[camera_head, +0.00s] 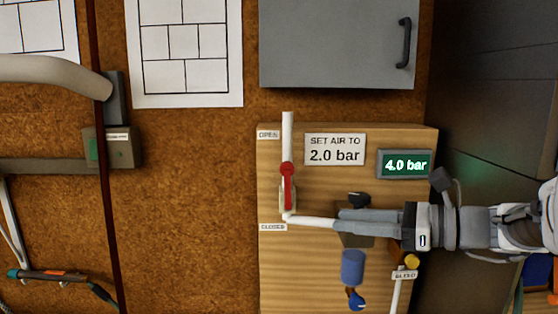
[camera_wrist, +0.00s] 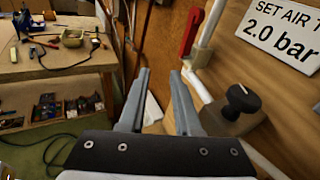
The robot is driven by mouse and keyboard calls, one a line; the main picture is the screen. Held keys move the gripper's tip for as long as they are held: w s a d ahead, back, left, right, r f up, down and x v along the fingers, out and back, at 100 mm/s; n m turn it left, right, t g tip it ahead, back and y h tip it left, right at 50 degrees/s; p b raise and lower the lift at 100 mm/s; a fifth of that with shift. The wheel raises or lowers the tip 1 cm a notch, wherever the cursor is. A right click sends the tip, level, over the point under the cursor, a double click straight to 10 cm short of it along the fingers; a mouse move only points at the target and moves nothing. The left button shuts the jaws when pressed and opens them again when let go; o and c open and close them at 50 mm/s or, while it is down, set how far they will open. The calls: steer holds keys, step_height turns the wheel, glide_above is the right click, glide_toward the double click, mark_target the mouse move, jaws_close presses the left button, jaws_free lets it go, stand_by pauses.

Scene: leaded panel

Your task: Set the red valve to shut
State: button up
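The red valve (camera_head: 287,185) sits on a vertical white pipe on the wooden board. Its lever lies along the pipe, between the "OPEN" label (camera_head: 268,134) above and the "CLOSED" label (camera_head: 272,227) below. In the wrist view the red lever (camera_wrist: 190,33) is at the top, right of centre, beyond and to the right of my fingertips. My gripper (camera_head: 338,222) is right of and below the valve, apart from it. In the wrist view my gripper (camera_wrist: 161,75) has its two fingers apart with nothing between them.
A sign (camera_head: 335,149) reads "SET AIR TO 2.0 bar" and a display (camera_head: 405,164) reads 4.0 bar. A black knob (camera_wrist: 243,98) is close to the right of my fingers. A blue cylinder (camera_head: 353,267) hangs below. A grey cabinet (camera_head: 335,45) is above the board.

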mark_target(290, 178)
steer(key=w+d+r+m+t, duration=0.2)
steer(key=w+d+r, duration=0.1)
steer(key=d+r, duration=0.1)
steer(key=shift+y, duration=0.4)
steer(key=x, duration=0.5)
steer(key=p+x, duration=0.1)
steer(key=x, duration=0.5)
steer(key=p+x, duration=0.1)
steer(key=x, duration=0.5)
steer(key=shift+s+a, duration=0.15)
steer(key=shift+a, duration=0.2)
jaws_close()
